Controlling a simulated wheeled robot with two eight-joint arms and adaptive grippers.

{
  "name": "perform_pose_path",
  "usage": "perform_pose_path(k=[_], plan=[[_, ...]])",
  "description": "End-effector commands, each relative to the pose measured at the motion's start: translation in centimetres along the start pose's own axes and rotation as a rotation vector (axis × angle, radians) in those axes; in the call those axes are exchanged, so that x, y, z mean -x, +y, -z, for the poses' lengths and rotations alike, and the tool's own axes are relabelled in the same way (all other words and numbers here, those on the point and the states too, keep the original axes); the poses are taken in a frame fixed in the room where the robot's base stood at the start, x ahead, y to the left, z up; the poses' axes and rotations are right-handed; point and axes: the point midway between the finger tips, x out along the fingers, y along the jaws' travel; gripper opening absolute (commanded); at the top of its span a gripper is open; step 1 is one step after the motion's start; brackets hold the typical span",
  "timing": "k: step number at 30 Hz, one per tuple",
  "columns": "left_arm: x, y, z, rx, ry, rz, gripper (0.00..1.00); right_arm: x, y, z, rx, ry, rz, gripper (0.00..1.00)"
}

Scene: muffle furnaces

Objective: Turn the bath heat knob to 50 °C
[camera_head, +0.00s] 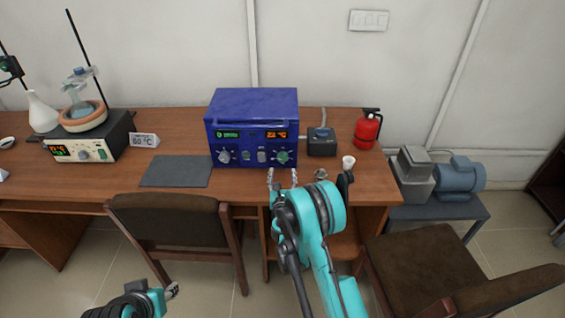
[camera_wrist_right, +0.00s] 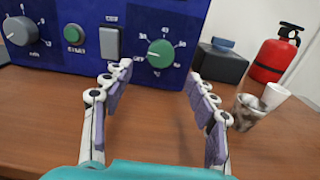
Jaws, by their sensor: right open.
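A blue box-shaped instrument (camera_head: 240,103) stands at the back of the desk. Its front has a green knob (camera_head: 282,157) at the lower right under an orange °C display (camera_head: 276,134). In the wrist view the green knob (camera_wrist_right: 160,54) sits in a ring of numbers; its exact setting is too small to read. My right gripper (camera_head: 283,178) is open and empty in front of this knob. Its fingers (camera_wrist_right: 160,78) frame the knob from either side, apparently apart from it. My left gripper (camera_head: 172,290) is low at the lower left, away from the desk; its opening is unclear.
A grey knob (camera_wrist_right: 25,31), green START button (camera_wrist_right: 74,34) and switch (camera_wrist_right: 110,42) share the panel. A dark box (camera_head: 322,146), white cup (camera_head: 348,162) and red extinguisher (camera_head: 367,130) stand right. A heater (camera_head: 92,150) and temperature sign (camera_head: 144,140) are left. Chairs (camera_head: 175,215) stand in front.

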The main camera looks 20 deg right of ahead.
Motion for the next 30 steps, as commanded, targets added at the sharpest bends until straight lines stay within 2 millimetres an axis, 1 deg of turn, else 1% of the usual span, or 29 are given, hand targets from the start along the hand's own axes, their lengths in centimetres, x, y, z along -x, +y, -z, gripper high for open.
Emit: perform_pose_path(k=[6,9,12,16,23,26,27,29,30], plan=[[-1.0,0.0,-0.7,0.0,0.0,0.0,0.4,-3.7,-0.1,0.3,-0.002,0.0,0.002,0.58],[-1.3,0.0,-1.0,0.0,0.0,0.0,0.4,-5.2,-0.1,0.2,-0.002,0.0,0.002,0.58],[-1.5,0.0,-1.1,0.0,0.0,0.0,0.4,-6.2,0.0,0.2,-0.003,0.0,0.002,0.58],[-1.6,0.0,-1.2,0.0,0.0,0.0,0.4,-6.9,0.0,0.1,-0.003,0.0,0.001,0.58],[-1.6,0.0,-1.1,0.0,0.0,0.0,0.4,-7.0,0.0,0.0,-0.003,0.0,0.001,0.58],[-1.6,0.0,-1.1,0.0,0.0,0.0,0.4,-7.0,0.0,0.0,-0.003,0.0,0.001,0.34],[-1.6,0.0,-1.1,0.0,0.0,0.0,0.4,-7.0,0.0,0.0,-0.003,0.0,0.001,0.24],[-1.6,0.0,-1.1,0.0,0.0,0.0,0.4,-7.0,0.0,0.0,-0.003,0.0,0.001,0.08],[-1.6,0.0,-1.1,0.0,0.0,0.0,0.4,-7.0,0.0,0.0,-0.003,0.0,0.001,0.08]])
